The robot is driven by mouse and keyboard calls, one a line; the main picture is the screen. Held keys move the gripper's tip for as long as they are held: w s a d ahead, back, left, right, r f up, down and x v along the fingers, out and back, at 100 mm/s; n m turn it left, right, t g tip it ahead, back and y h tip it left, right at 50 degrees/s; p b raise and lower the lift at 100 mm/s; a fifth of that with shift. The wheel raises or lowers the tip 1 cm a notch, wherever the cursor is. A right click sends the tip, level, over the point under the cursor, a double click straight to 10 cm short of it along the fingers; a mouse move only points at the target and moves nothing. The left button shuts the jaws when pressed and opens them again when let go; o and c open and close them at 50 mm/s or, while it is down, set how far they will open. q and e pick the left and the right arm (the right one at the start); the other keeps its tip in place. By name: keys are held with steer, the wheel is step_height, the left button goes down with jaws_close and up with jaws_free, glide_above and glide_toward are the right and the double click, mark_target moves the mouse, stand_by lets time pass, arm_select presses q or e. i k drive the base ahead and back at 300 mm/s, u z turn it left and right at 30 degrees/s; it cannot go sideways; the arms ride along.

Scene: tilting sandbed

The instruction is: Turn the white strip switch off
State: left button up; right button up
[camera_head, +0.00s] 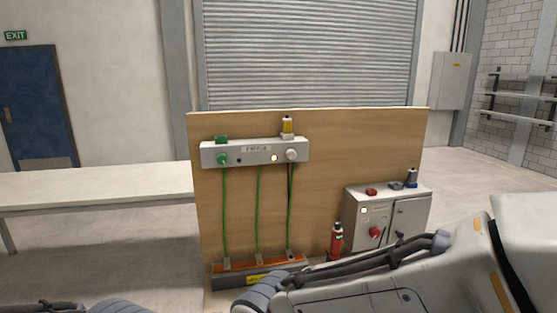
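A white strip (213,152) is fixed across the upper left of an upright wooden board (345,145). On its front are a green knob (223,160) at the left, a small dark round spot, a label, a pale lit lamp (274,158) and a white knob (291,155) at the right. A green block (221,139) and a yellow-topped part (287,126) stand on its top. The knobs are too small to read their settings. My arms show along the bottom edge, well below the strip, and the fingers of both grippers are out of view.
Green cables (225,215) hang from the strip to a low orange-topped base (235,268). A grey cabinet (410,215) with a red knob (376,232) stands at the right. A red cylinder (336,238) is beside it. A white table (90,186) is at the left.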

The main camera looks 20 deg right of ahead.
mark_target(290, 154)
steer(key=u, duration=0.35)
steer(key=i, duration=0.65)
steer(key=z, duration=1.05)
